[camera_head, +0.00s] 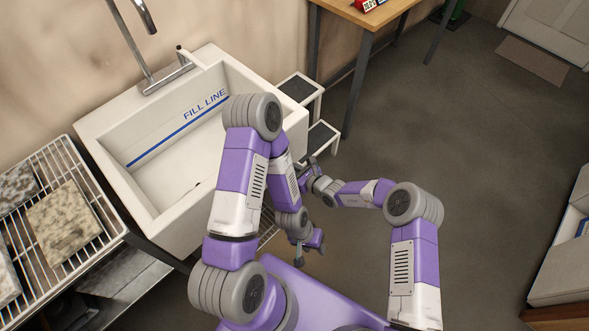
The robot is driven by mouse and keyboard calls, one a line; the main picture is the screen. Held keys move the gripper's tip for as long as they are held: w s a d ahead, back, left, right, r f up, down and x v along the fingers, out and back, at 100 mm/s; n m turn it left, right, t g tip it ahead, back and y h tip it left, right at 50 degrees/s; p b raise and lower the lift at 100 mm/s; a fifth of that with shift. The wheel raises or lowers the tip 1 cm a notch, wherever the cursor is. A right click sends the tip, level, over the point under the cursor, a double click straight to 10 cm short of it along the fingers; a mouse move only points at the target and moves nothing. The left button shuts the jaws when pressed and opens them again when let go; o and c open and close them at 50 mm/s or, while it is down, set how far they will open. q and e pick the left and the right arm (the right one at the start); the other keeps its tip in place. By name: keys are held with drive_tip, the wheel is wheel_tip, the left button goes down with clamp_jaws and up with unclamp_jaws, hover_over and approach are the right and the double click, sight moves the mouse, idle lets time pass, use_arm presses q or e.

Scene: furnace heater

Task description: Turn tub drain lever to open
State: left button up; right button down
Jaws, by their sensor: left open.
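The white tub (101,156) stands at the left against the wall, with a blue fill line on its inner back wall. I cannot make out a drain lever; my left arm covers the tub's near right side. My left gripper (311,246) hangs just right of the tub's front corner, open and empty, pointing down. My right gripper (306,169) is small in view, near the step stool and pointing left; its jaws are not clear.
A wire rack (22,223) with stone slabs stands left. A white step stool (325,134) and a wooden table (375,14) are behind right. Open floor lies to the right.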

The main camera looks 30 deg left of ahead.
drive_tip(key=shift+w, duration=0.1)
drive_tip(key=c, duration=1)
unclamp_jaws()
drive_tip(key=shift+d, duration=0.1)
drive_tip(key=p+v, duration=0.2)
drive_tip(key=v, duration=0.5)
drive_tip(key=shift+d, duration=0.25)
drive_tip(key=shift+r, duration=0.1)
